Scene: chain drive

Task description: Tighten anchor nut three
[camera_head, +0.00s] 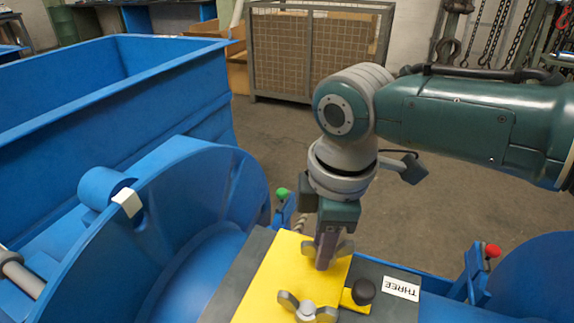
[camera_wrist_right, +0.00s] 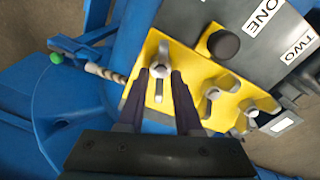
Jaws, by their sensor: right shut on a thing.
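My right gripper (camera_head: 325,252) comes down onto a yellow plate (camera_head: 268,284) and is shut on a grey wing nut (camera_head: 346,247) there. The right wrist view shows both fingers (camera_wrist_right: 167,84) on either side of this nut (camera_wrist_right: 160,62). A second wing nut (camera_head: 306,308) sits nearer on the plate in the head view. The wrist view shows two more nuts (camera_wrist_right: 212,94), (camera_wrist_right: 250,115) in a row. I cannot tell which number the held nut has. My left gripper is not in view.
A black knob (camera_head: 363,291) stands beside the yellow plate. Labels ONE (camera_wrist_right: 266,17) and TWO (camera_wrist_right: 299,47) show in the wrist view. Blue housings, a green-tipped lever (camera_head: 281,193) and a red-tipped lever (camera_head: 492,251) surround the plate. A blue bin (camera_head: 150,95) stands behind.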

